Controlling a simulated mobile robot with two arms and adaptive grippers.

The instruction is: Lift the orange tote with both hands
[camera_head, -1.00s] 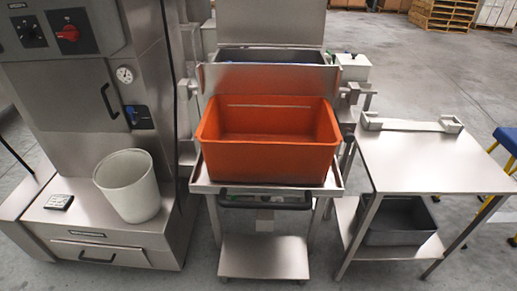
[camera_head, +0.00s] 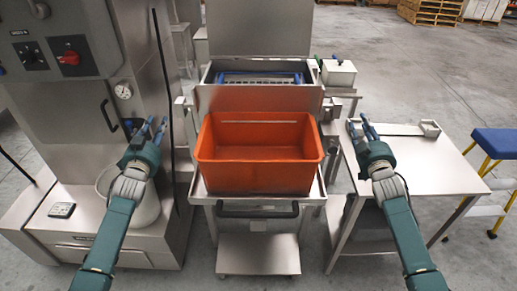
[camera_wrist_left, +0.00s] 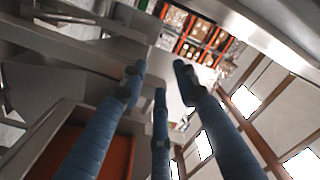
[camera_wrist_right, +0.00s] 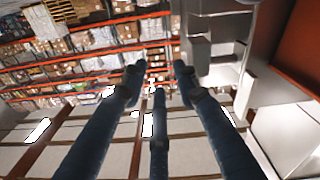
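The orange tote (camera_head: 258,177) is an open, empty-looking box. It sits upright on a steel stand (camera_head: 204,194) in the middle of the head view. My left gripper (camera_head: 154,126) is raised to the left of the tote, apart from it, with fingers spread and nothing between them. My right gripper (camera_head: 360,127) is raised to the right of the tote, also apart, with fingers spread and empty. In the left wrist view, part of the tote (camera_wrist_left: 118,158) shows low behind the fingers. In the right wrist view, an orange surface (camera_wrist_right: 300,45) shows at the upper right.
A steel machine (camera_head: 60,110) stands at the left, with a pale bin (camera_head: 147,212) partly behind my left arm. A steel side table (camera_head: 440,170) is at the right, with a blue-topped step stool (camera_head: 497,143) beyond it.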

